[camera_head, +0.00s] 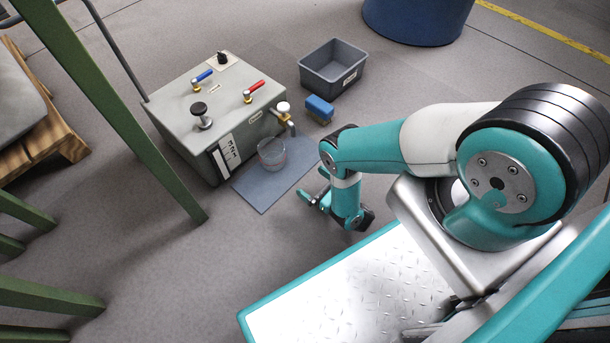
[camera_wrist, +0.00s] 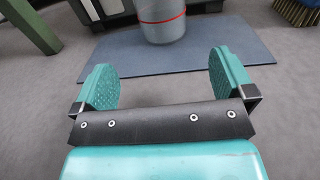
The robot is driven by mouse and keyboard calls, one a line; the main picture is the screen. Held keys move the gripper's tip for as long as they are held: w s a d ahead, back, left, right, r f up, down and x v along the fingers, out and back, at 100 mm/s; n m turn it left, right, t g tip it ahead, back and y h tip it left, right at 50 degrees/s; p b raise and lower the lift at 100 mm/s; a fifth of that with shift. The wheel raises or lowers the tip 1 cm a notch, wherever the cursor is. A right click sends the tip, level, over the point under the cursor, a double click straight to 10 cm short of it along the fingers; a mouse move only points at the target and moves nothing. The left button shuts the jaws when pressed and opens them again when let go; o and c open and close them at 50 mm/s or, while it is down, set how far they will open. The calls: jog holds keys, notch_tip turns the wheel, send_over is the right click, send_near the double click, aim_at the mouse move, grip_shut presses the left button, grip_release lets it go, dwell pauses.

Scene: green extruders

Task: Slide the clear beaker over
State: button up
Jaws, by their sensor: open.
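The clear beaker (camera_head: 272,153) stands upright on a blue-grey mat (camera_head: 263,194), in front of a grey box with valves. Its lower part, with a red line around it, shows at the top of the wrist view (camera_wrist: 162,22); its top is cut off there. My gripper (camera_wrist: 160,82) is open and empty, its two teal pads apart. It is low, just short of the mat's near edge, with the beaker ahead and apart from it. In the head view my gripper (camera_head: 312,199) is right of the mat, partly hidden by my arm.
The grey valve box (camera_head: 240,95) has a blue lever, a red lever and a tap (camera_head: 284,115) near the beaker. A blue brush (camera_head: 319,108) and a grey bin (camera_head: 331,66) stand behind. A green post (camera_head: 130,115) rises at left. Floor left of the mat is clear.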

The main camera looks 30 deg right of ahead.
aim_at(282, 160)
jog(key=b+x, duration=0.4)
jog(key=x, duration=0.1)
jog(key=b+x, duration=0.9)
jog(key=x, duration=0.1)
jog(key=shift+w+a+f+b, duration=0.1)
jog(key=shift+w+f+b, duration=0.2)
jog(key=shift+w+b, duration=0.1)
jog(key=shift+w+a+r+b, duration=0.1)
jog(key=shift+w+b, duration=0.05)
jog(key=shift+w, duration=0.2)
jog(key=shift+w+a+r+b, duration=0.15)
jog(key=shift+w, duration=0.2)
jog(key=c, duration=0.6)
